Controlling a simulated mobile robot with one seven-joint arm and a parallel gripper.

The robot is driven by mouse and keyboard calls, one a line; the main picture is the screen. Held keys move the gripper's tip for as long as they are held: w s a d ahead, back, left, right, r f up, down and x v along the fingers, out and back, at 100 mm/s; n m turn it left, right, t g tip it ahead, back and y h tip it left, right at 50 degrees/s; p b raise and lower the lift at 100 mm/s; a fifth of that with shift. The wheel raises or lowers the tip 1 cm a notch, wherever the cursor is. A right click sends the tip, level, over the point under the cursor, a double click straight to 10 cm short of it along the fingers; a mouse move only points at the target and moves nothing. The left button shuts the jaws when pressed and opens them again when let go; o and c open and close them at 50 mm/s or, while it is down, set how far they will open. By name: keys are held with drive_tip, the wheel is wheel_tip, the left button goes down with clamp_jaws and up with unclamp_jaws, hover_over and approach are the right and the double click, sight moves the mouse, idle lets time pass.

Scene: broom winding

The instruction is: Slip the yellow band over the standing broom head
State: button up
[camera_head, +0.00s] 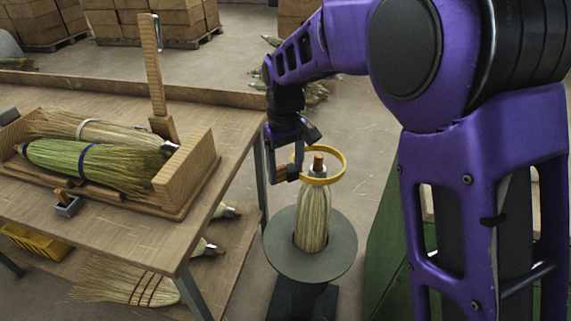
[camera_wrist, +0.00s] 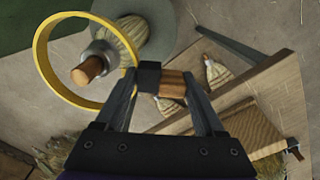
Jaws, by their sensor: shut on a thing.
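The yellow band (camera_head: 344,165) is a round, stiff ring with a dark clamp and a short wooden grip (camera_wrist: 173,84). My gripper (camera_head: 283,173) is shut on that wooden grip and holds the band level, out to its right. The standing broom head (camera_head: 313,215) is upright, straw below, with a pale collar and wooden stub on top. In both views the stub (camera_wrist: 88,70) lies inside the ring's outline, off-centre. The band is at the height of the stub and collar; I cannot tell whether it touches them. The straw flares wider below the band.
The broom head stands on a round grey stand (camera_head: 283,262). To the left, a wooden workbench (camera_head: 135,235) carries a tray (camera_head: 190,175) of brooms and an upright post (camera_head: 153,65). More brooms (camera_head: 130,282) lie on its lower shelf. Stacked boxes (camera_head: 165,15) stand behind.

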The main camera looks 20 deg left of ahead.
sight(286, 179)
drive_tip(key=shift+f+b, duration=0.75)
drive_tip(key=shift+f, duration=13.95)
drive_tip(key=o, duration=1.4)
drive_tip(key=shift+r, duration=0.15)
wheel_tip(286, 179, up, 17)
drive_tip(key=p, duration=0.2)
drive_tip(key=shift+s+a+r+p, duration=0.1)
drive_tip(key=shift+p, duration=0.2)
